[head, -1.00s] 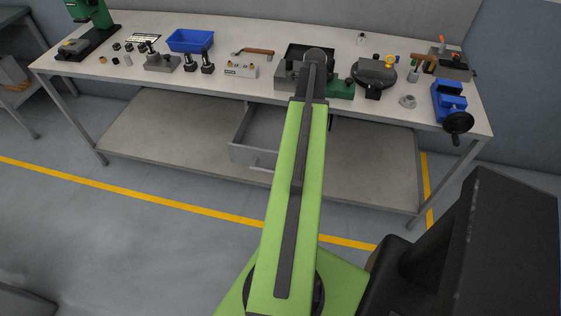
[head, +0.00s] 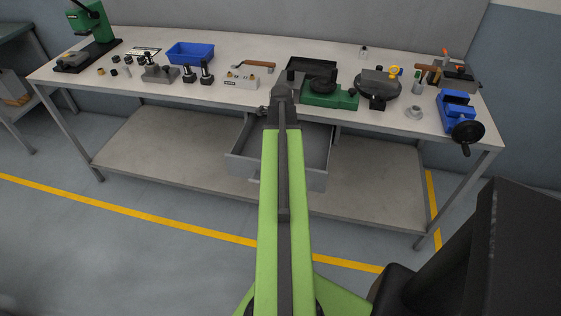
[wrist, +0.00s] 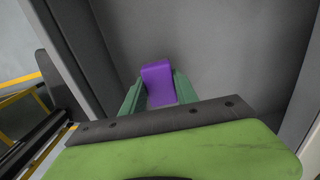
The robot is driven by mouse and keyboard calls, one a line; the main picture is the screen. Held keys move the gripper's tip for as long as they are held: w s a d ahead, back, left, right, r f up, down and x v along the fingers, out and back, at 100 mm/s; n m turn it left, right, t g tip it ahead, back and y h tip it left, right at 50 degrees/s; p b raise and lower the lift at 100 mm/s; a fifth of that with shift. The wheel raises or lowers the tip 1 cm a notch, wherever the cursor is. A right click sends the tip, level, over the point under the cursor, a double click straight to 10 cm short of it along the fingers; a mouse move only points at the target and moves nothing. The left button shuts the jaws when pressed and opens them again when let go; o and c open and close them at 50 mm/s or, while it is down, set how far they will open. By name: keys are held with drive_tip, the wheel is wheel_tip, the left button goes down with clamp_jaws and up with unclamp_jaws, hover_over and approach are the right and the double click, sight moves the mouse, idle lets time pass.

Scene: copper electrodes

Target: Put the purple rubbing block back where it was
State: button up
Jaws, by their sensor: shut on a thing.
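The purple rubbing block (wrist: 158,84) shows in the wrist view, held between the two green fingers of my gripper (wrist: 154,92). My gripper is shut on it. Grey walls and a grey floor lie around and beyond the block, consistent with the open drawer (head: 248,172) under the bench top. In the head view my arm's end is at the bench's front edge, over the drawer. My own arm hides the gripper and the block there. I cannot tell whether the block touches the drawer floor.
The bench top (head: 225,98) carries a blue bin (head: 190,52), a green-based fixture (head: 328,97), a round dark plate (head: 378,83) and a blue vise (head: 456,112). A lower shelf (head: 150,135) runs beneath. The drawer's walls are close around my gripper.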

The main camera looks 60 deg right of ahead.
wheel_tip(320, 180, down, 4)
drive_tip(key=shift+r+b, duration=0.15)
drive_tip(key=shift+b, duration=1.1)
drive_tip(key=shift+r, duration=0.25)
drive_tip(key=shift+f, duration=0.2)
drive_tip(key=o, duration=1.2)
drive_tip(key=shift+r, duration=0.1)
wheel_tip(320, 180, up, 12)
drive_tip(key=p, duration=1.2)
drive_tip(key=shift+r+p, duration=0.25)
drive_tip(key=shift+p, duration=0.1)
drive_tip(key=shift+f, duration=0.15)
